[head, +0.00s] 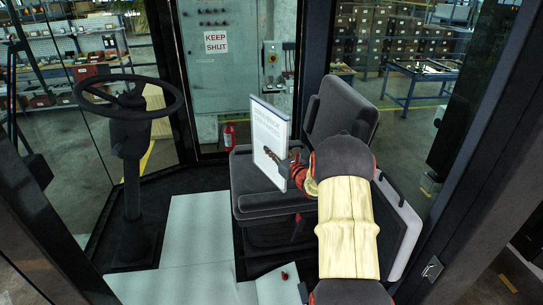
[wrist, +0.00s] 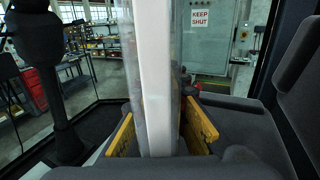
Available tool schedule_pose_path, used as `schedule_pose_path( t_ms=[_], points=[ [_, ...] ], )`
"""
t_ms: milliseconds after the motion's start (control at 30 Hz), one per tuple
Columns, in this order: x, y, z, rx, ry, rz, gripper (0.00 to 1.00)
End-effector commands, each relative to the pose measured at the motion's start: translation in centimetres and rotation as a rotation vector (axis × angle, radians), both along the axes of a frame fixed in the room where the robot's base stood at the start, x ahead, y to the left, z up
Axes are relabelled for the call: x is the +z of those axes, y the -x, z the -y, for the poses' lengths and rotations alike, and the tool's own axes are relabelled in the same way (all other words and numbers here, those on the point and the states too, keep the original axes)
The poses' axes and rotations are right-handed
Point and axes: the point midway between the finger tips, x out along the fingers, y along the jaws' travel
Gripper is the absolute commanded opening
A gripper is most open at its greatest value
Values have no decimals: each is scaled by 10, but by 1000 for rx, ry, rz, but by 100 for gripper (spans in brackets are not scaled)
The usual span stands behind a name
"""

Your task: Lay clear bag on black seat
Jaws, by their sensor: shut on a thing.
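The clear bag (head: 268,140) has a white printed card inside and stands upright on its edge in my gripper (head: 290,168). In the wrist view the bag (wrist: 150,85) shows nearly edge-on, between the two yellow fingers of my gripper (wrist: 160,137), which is shut on it. The black seat (head: 247,198) is below the bag, and its backrest (head: 337,112) rises behind and to the right. The seat cushion also shows in the wrist view (wrist: 242,110). I cannot tell whether the bag's lower edge touches the cushion. My arm hides the right part of the seat.
A steering wheel (head: 129,94) on a column stands at the left. A grey cabinet (head: 218,60) with a KEEP SHUT sign is behind. Dark cab posts (head: 465,150) and glass enclose the space. The pale floor panel (head: 195,225) left of the seat is clear.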

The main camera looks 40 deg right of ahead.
Motion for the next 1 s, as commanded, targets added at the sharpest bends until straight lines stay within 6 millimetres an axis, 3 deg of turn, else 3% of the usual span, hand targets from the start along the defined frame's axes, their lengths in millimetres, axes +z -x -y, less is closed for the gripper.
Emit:
schedule_pose_path(
  t_ms=[200, 767, 800, 1000],
  points=[
    [-25, 0, 0, 0, -1, 2, 0],
    [-35, 0, 0, 0, 0, 2, 0],
    [-35, 0, -1, 0, -1, 0, 16],
    [-35, 0, 0, 0, -1, 0, 28]
  ],
)
